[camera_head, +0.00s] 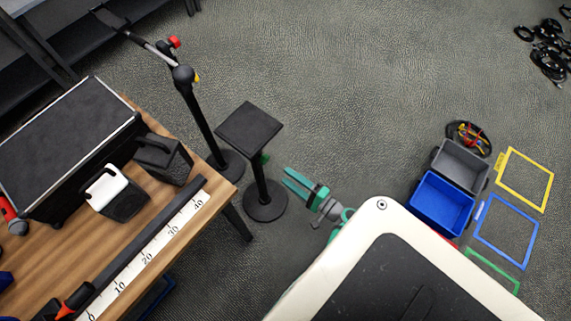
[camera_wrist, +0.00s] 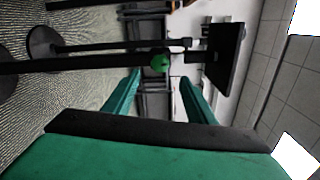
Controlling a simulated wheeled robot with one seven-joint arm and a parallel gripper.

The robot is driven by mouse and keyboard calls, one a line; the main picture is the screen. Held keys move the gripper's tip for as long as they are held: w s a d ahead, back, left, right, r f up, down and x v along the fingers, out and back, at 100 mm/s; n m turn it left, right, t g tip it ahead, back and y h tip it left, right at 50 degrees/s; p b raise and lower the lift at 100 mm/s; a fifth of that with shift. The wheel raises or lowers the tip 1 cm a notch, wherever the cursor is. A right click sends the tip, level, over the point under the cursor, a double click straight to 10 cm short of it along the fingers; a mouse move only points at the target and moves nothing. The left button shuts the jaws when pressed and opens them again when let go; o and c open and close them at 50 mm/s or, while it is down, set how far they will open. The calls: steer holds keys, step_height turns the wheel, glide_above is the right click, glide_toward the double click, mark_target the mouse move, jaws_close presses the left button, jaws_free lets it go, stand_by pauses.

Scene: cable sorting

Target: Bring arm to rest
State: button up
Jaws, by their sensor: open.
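My gripper (camera_head: 291,182) is green with a dark band. In the head view it hangs over the grey floor, just right of a black stand with a square top (camera_head: 250,128). Its two fingers are apart with nothing between them. In the wrist view the two green fingers of my gripper (camera_wrist: 160,85) are spread and empty. The stand's pole with a green knob (camera_wrist: 160,62) and its dark top plate (camera_wrist: 215,55) show beyond the fingertips. Most of my arm is hidden behind the white body part in the head view.
A wooden table (camera_head: 50,255) at left holds a black case (camera_head: 68,140), a ruler (camera_head: 145,250) and tools. A tall black stand (camera_head: 200,115) is beside it. A blue bin (camera_head: 441,205) and a grey bin (camera_head: 460,167) are at right by coloured floor frames. Cables (camera_head: 549,50) lie top right.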

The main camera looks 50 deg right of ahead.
stand_by(0.6)
steer(key=s+a+f+n+g, duration=0.35)
steer(key=a+f+g, duration=0.25)
steer(key=a+f, duration=0.4)
steer(key=s+a+n+g+h, duration=0.2)
steer(key=s+a+n+g, duration=0.15)
steer(key=s+a, duration=0.4)
steer(key=s+a+r+n+t, duration=0.1)
steer(key=a+r+n, duration=0.3)
steer(key=r, duration=0.7)
steer(key=s+a+r+n+t, duration=0.1)
steer(key=a+r+n+t, duration=0.2)
steer(key=a+r, duration=0.3)
steer(key=s+a+r+n+t, duration=0.2)
steer(key=a+r+n, duration=0.3)
steer(key=r, duration=1.1)
steer(key=shift+r+t+y, duration=0.35)
steer(key=shift+t+y, duration=0.05)
steer(key=shift+t, duration=0.05)
steer(key=shift+s+a, duration=0.1)
